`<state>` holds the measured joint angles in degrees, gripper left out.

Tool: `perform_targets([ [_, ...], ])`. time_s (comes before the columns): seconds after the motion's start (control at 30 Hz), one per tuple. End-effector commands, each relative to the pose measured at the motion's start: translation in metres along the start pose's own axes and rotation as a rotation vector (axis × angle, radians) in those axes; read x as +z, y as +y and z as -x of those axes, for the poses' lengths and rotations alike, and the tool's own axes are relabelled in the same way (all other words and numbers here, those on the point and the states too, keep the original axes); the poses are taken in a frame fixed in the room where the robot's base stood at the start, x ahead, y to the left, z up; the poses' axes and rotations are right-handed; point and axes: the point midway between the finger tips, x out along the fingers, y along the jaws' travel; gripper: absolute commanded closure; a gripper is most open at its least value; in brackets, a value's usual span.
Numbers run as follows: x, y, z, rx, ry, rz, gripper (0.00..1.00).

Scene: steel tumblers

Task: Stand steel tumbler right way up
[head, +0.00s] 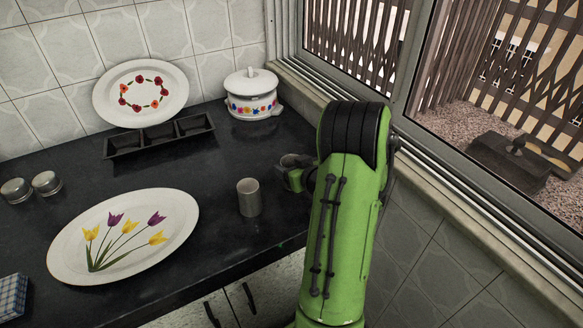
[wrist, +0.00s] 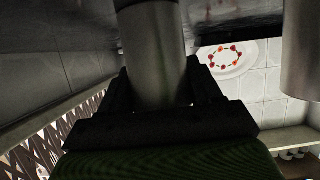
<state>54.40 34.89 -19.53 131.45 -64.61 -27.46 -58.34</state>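A grey steel tumbler (head: 249,197) stands on its end on the dark counter. I cannot tell whether its upper end is the mouth or the base. A second steel tumbler (wrist: 155,55) sits between the dark fingers of my gripper (wrist: 160,92) in the wrist view, with both fingers against its sides. In the head view my gripper (head: 292,165) is just right of the standing tumbler, partly hidden by my green arm. The standing tumbler also shows at the right edge of the wrist view (wrist: 302,45). The held tumbler's mouth is not clear.
A tulip platter (head: 180,205) lies left of the standing tumbler. A black sectioned tray (head: 125,147), a flowered plate (head: 115,85) and a white lidded pot (head: 250,100) are behind. Two small jars (head: 47,182) stand far left. The window sill (head: 300,88) bounds the right side.

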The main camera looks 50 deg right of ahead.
Motion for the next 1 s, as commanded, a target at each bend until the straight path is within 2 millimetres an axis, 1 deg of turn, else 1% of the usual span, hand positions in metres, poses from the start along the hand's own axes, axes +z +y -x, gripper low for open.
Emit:
perform_targets([
  [0.03, 0.000, 0.000, 0.000, -0.001, -0.001, 0.001, 0.29],
  [0.13, 0.000, 0.000, 0.000, -0.001, -0.001, 0.000, 0.14],
  [0.17, 0.000, 0.000, 0.000, -0.001, -0.001, 0.000, 0.11],
  [0.4, 0.000, 0.000, 0.000, -0.001, -0.001, 0.000, 0.11],
  [0.5, -0.004, 0.000, 0.002, -0.001, -0.002, -0.001, 0.11],
  [0.57, -0.003, 0.002, 0.012, 0.004, -0.002, -0.003, 0.11],
  [0.67, -0.002, 0.002, 0.039, 0.007, 0.000, -0.004, 0.11],
  [0.8, -0.003, 0.002, 0.079, 0.008, 0.001, -0.003, 0.11],
  [0.87, -0.003, 0.001, 0.095, 0.007, 0.001, -0.003, 0.11],
  [1.0, -0.001, 0.001, 0.112, 0.003, 0.004, 0.004, 0.11],
])
